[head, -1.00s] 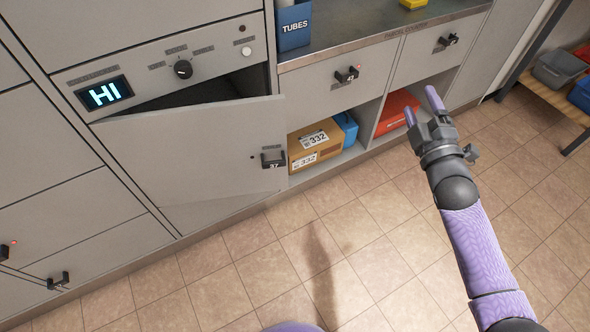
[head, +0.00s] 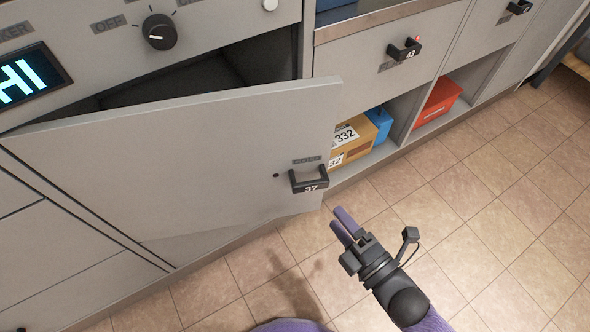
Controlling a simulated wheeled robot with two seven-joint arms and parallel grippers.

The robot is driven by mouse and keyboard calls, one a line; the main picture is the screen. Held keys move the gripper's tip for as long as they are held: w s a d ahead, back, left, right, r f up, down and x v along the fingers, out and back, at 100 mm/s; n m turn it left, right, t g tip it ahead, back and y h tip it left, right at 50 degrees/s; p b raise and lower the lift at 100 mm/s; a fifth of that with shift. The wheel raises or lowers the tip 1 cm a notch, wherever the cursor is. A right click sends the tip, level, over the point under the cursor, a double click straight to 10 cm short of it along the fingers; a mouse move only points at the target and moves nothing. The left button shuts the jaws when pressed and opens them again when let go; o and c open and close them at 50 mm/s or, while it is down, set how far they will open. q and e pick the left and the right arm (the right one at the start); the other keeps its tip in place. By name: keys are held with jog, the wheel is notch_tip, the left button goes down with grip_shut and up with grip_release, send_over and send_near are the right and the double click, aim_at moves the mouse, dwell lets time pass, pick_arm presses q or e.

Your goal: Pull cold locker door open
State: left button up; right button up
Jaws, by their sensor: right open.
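The cold locker door (head: 180,160) is a grey panel that stands partly open. A dark gap to the locker's inside (head: 190,75) shows above its top edge. Its black handle, marked 37 (head: 309,180), is near the door's right edge. My right gripper (head: 344,222) is open and empty, just below and right of the handle, and appears apart from it. Its purple fingers point up and left toward the handle. My left gripper is not in view.
A dark knob (head: 159,32) and a lit display (head: 30,75) are on the panel above the door. A drawer handle marked 4 (head: 404,49) is at the upper right. A cardboard box (head: 358,142), a blue box (head: 379,124) and a red box (head: 438,103) sit in open cubbies. The tiled floor (head: 480,210) is clear.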

aim_at(312, 188)
jog(key=b+x, duration=0.3)
jog(key=x, duration=0.6)
jog(key=shift+w+a+b, duration=0.1)
jog(key=shift+b, duration=0.3)
jog(key=shift+r, duration=0.1)
jog(key=shift+c, duration=0.2)
jog(key=c, duration=0.9)
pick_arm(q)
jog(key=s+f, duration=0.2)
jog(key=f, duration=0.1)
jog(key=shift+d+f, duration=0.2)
pick_arm(e)
grip_shut()
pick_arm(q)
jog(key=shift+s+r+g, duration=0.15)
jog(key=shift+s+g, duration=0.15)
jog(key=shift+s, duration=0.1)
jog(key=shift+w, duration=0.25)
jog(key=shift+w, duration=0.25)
